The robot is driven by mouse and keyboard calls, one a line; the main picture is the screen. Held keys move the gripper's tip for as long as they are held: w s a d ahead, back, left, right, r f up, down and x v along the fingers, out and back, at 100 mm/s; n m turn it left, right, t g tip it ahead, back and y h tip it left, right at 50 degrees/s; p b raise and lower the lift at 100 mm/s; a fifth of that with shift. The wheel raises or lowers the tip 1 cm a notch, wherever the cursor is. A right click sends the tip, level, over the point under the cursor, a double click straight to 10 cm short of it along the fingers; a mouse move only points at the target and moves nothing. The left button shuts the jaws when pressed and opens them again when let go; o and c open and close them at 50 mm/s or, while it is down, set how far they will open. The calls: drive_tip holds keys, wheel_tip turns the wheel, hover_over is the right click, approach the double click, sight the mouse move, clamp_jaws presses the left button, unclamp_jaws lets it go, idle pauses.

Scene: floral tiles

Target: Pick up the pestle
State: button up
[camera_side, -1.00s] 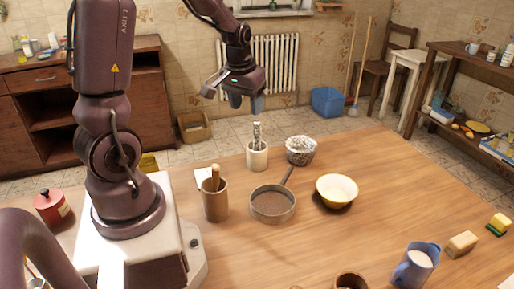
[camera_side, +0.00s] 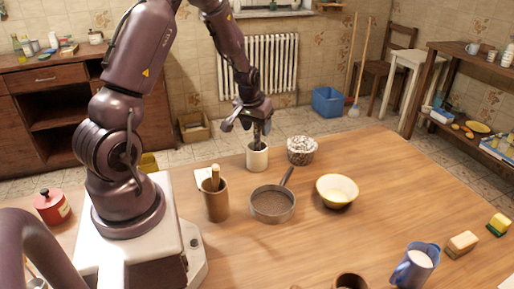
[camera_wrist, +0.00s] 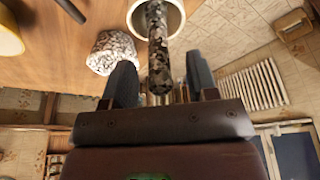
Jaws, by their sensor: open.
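A dark speckled pestle (camera_wrist: 157,45) stands in a white cup-shaped mortar (camera_side: 257,159), whose pale rim also shows in the wrist view (camera_wrist: 176,14). My gripper (camera_wrist: 158,70) is open, with one finger on each side of the pestle's upper part; I cannot tell whether either finger touches it. In the side view my gripper (camera_side: 258,132) is just above the mortar and mostly hides the pestle. A brown wooden cup (camera_side: 215,201) with a wooden stick (camera_side: 215,177) in it stands to the left.
A blue pitcher (camera_side: 414,267) is at front right. The central right tabletop is clear.

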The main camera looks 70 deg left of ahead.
drive_tip(key=x, duration=0.2)
drive_tip(key=shift+w+f, duration=0.1)
drive_tip(key=shift+f, duration=0.15)
clamp_jaws()
drive_tip(key=shift+r, duration=0.1)
wheel_tip(320, 180, up, 9)
drive_tip(key=shift+w, duration=0.1)
drive_tip(key=w+d+r, duration=0.1)
drive_tip(key=w+r, duration=0.2)
drive_tip(key=w, duration=1.1)
drive_tip(key=shift+d, duration=0.2)
